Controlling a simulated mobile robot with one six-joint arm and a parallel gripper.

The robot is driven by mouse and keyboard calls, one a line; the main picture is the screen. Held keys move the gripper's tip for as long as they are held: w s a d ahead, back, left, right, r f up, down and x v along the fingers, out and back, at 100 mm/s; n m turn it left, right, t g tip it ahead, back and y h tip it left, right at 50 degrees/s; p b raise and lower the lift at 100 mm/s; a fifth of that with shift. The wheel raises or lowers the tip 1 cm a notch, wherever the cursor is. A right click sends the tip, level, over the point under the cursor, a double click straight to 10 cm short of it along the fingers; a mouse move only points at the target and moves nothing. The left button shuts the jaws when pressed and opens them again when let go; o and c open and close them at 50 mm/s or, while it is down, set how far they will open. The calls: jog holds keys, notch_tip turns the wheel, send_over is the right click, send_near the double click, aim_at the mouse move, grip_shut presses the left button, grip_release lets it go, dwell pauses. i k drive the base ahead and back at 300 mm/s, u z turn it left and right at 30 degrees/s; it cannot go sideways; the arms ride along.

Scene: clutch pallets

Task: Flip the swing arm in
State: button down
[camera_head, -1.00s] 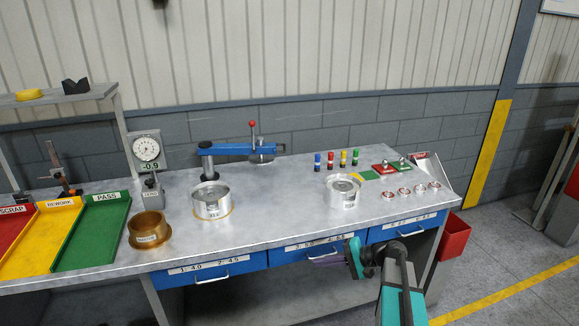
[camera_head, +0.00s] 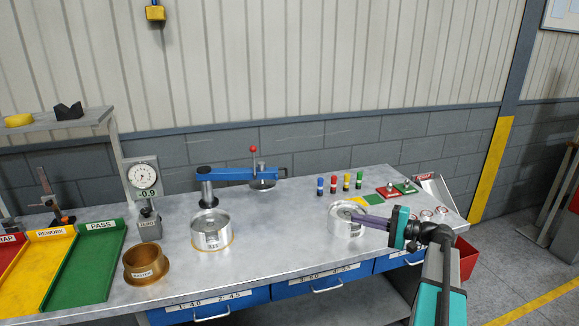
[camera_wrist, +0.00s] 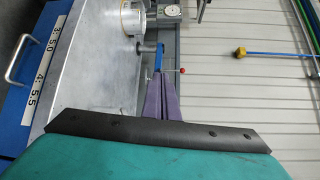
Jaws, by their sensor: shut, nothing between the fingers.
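My gripper (camera_head: 354,217) has purple fingers, shut and empty, pointing left. In the head view they overlap the right-hand metal drum (camera_head: 345,228); whether they touch it I cannot tell. Another metal drum (camera_head: 211,239) sits in front of the swing arm's post.
A brass ring (camera_head: 146,272), a dial gauge (camera_head: 143,178) and sorting trays (camera_head: 84,262) are at the left. The bench between the two drums is clear.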

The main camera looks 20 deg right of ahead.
aim_at(204, 172)
jog(key=i, duration=1.7)
